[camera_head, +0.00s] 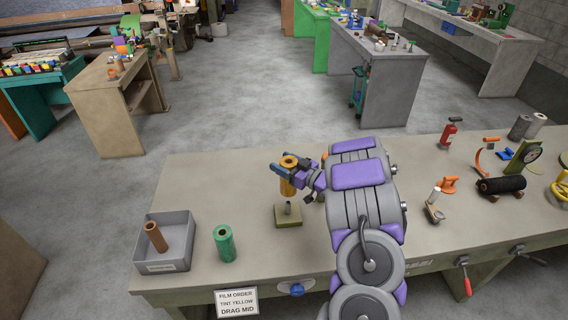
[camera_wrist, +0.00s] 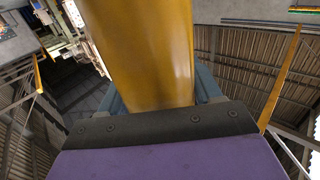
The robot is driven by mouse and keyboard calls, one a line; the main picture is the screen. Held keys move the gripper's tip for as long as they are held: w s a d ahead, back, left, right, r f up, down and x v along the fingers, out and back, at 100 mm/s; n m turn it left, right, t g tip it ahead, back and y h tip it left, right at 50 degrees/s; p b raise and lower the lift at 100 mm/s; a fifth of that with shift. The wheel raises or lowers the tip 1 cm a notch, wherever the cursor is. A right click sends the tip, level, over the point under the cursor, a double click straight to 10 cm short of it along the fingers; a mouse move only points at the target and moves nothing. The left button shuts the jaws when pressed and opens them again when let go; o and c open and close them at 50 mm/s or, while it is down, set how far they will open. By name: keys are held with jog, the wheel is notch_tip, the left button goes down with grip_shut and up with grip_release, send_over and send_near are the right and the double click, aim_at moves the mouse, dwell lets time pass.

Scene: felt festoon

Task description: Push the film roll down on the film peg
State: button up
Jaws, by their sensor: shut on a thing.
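My gripper (camera_head: 290,172) is shut on the yellow film roll (camera_head: 288,184), an upright amber-yellow tube with an open top. In the wrist view the yellow roll (camera_wrist: 150,45) fills the middle, between the fingers. The film peg (camera_head: 288,208) is a short grey post on a square olive base (camera_head: 288,220) on the workbench. The roll's lower end shows just above the peg's tip in the head view. The roll appears to be off the peg, with the peg's tip in sight; I cannot tell how exactly the two line up.
A green roll (camera_head: 224,243) stands on the bench to the left. A grey tray (camera_head: 175,222) holds a leaning brown roll (camera_head: 155,236). A sign (camera_head: 236,300) reads "FILM ORDER TINT YELLOW DRAG MID". A black roller (camera_head: 502,185) and other items stand right. The bench's back left is clear.

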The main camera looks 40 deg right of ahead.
jog(key=shift+f+b, duration=0.9)
jog(key=shift+f, duration=1.5)
jog(key=shift+f+b, duration=0.5)
jog(key=shift+f, duration=1.65)
jog(key=shift+s+f+b, duration=0.1)
jog(key=shift+f+b, duration=0.65)
jog(key=shift+f, duration=0.45)
jog(key=o, duration=1.6)
jog(key=shift+s, duration=0.1)
jog(key=s+d, duration=0.1)
jog(key=s, duration=0.4)
jog(key=s+d+p, duration=0.1)
jog(key=s, duration=0.5)
jog(key=s+d, duration=0.1)
jog(key=s, duration=0.4)
jog(key=shift+s+d+f, duration=0.1)
jog(key=shift+s+d, duration=0.05)
jog(key=shift+s, duration=0.25)
